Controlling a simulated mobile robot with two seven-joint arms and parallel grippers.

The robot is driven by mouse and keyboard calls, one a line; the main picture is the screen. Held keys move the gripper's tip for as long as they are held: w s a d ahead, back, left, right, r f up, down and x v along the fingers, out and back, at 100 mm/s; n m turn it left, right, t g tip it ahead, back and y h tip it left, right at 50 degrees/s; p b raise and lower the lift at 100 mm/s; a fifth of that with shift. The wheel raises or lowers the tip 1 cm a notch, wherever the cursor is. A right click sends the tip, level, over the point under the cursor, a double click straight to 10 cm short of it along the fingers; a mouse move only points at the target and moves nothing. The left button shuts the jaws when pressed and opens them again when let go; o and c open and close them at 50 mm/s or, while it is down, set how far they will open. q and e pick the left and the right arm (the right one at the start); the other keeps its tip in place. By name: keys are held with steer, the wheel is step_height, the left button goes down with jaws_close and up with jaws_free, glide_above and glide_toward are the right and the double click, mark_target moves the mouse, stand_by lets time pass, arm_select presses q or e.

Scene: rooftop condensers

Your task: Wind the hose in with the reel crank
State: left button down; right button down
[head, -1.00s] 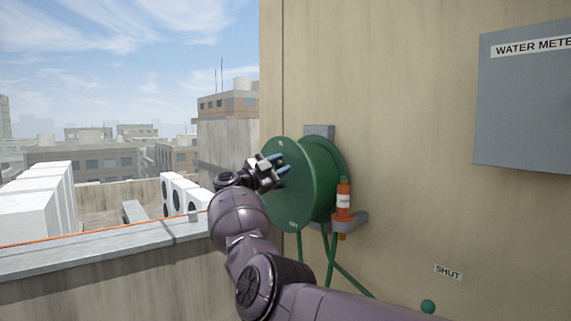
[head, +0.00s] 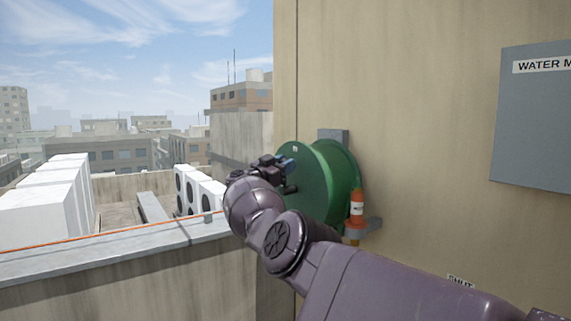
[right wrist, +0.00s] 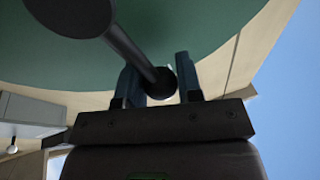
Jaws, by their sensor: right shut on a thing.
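The green hose reel (head: 322,160) is mounted on the tan wall, its round face turned to the left. My right gripper (head: 287,163) is at the upper part of that face. In the right wrist view its two blue fingers (right wrist: 159,82) are on either side of the rounded end of the dark crank (right wrist: 134,52), shut on it. The crank's bar runs from there to a large dark hub (right wrist: 72,14) on the green disc. My forearm hides the area below the reel, and the hose there is not visible. My left gripper is not in view.
An orange nozzle (head: 357,210) with a white label stands in a grey bracket at the reel's right. A grey water meter box (head: 545,120) is on the wall to the right. A parapet (head: 110,250) with an orange line runs at left, with white condensers (head: 45,200) beyond.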

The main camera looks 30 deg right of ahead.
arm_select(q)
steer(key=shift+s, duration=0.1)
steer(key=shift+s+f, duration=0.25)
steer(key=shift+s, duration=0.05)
arm_select(e)
steer(key=c, duration=0.8)
jaws_free()
steer(key=shift+w, duration=0.1)
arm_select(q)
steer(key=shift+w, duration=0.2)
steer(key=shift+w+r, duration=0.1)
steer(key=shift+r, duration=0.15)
arm_select(e)
steer(key=shift+f, duration=0.1)
